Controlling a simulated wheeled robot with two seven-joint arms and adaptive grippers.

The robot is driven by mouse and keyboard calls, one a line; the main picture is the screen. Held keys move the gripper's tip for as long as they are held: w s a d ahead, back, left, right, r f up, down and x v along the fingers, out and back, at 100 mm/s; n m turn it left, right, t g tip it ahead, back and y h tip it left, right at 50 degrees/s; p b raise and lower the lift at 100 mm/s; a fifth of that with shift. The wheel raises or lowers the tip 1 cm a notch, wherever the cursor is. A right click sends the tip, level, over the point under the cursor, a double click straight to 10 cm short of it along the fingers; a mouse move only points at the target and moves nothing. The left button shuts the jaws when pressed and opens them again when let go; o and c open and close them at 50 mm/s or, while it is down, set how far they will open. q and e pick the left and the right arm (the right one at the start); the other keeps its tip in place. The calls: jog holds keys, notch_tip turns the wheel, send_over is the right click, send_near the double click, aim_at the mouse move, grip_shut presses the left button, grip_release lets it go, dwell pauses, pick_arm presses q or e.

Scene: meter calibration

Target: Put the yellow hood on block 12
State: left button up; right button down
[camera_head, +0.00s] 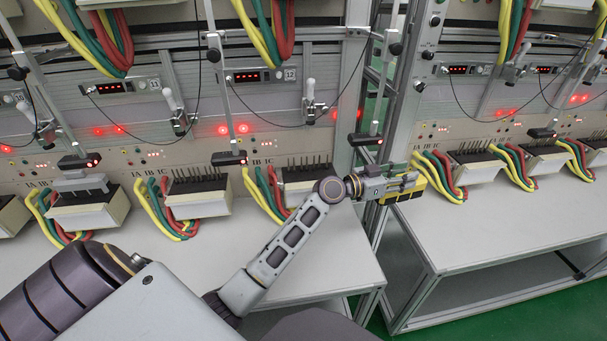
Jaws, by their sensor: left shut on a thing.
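My left gripper (408,186) is stretched out past the right end of the left bench, in front of the gap between the two racks. It is shut on the yellow hood (404,194), of which only yellow and dark parts show around the fingers. A plate reading 12 (290,74) is on the left rack. The white block (300,188) with a dark pin top roughly below that plate is partly hidden by my left arm. The hood is to the right of this block and apart from it. My right gripper is not in view.
More white blocks stand on the left bench (330,262), one in the middle (200,207) and one with a grey piece on top (88,214). Yellow, green and red cables run beside them. The right bench (490,225) has bare room in front.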

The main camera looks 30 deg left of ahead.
pick_arm(q)
jog(key=shift+w+d+r+m+g+h, duration=0.45)
jog(key=shift+w+d+r+m, duration=0.2)
jog(key=shift+w+r, duration=0.2)
jog(key=shift+w+d+r+m+g+h, duration=0.25)
jog(key=shift+w+d+r+g+h, duration=0.15)
jog(key=shift+d+r, duration=0.1)
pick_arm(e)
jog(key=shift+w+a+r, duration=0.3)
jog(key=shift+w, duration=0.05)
pick_arm(q)
jog(key=shift+a, duration=0.15)
